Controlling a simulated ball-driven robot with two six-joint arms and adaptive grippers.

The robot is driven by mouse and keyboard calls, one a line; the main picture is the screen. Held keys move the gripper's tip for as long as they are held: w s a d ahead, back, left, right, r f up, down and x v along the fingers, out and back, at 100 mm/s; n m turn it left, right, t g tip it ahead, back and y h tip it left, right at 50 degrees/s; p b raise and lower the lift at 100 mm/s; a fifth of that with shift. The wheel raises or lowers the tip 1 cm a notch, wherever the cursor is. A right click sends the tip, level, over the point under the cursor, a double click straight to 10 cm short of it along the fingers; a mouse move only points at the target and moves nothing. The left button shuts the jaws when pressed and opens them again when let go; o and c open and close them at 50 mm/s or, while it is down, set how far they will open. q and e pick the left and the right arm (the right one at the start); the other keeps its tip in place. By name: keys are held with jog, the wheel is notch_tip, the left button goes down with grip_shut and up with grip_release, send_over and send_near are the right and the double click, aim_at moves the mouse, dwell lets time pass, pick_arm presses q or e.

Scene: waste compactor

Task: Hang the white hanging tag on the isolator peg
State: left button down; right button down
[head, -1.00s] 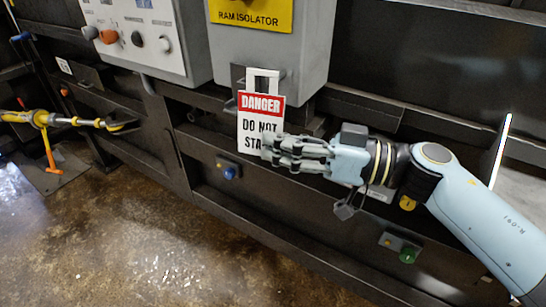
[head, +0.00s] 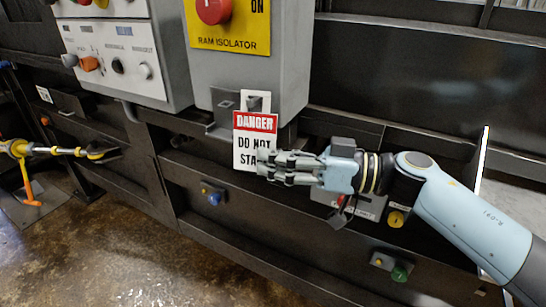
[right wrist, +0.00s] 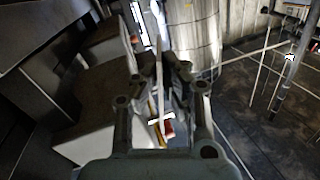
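The white hanging tag (head: 244,152) has a red DANGER band and a white loop at its top. It hangs roughly upright in front of the lower edge of the grey isolator box (head: 291,83). My right gripper (head: 264,165) is shut on the tag's lower right part. In the right wrist view the tag (right wrist: 159,75) shows nearly edge-on between the fingers. A dark bracket (head: 226,101) shows beside the loop, under the yellow RAM ISOLATOR label (head: 230,44). I cannot make out the peg itself or whether the loop touches it. My left gripper is not in view.
A grey control panel (head: 120,70) with knobs is left of the isolator box. Dark frame rails run below, with a blue button (head: 215,198) and a green button (head: 399,273). A yellow bar (head: 60,151) with an orange handle stands at left.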

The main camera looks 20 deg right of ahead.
dwell(0.4)
jog(key=c, duration=1.4)
grip_release()
jog(key=v, duration=1.2)
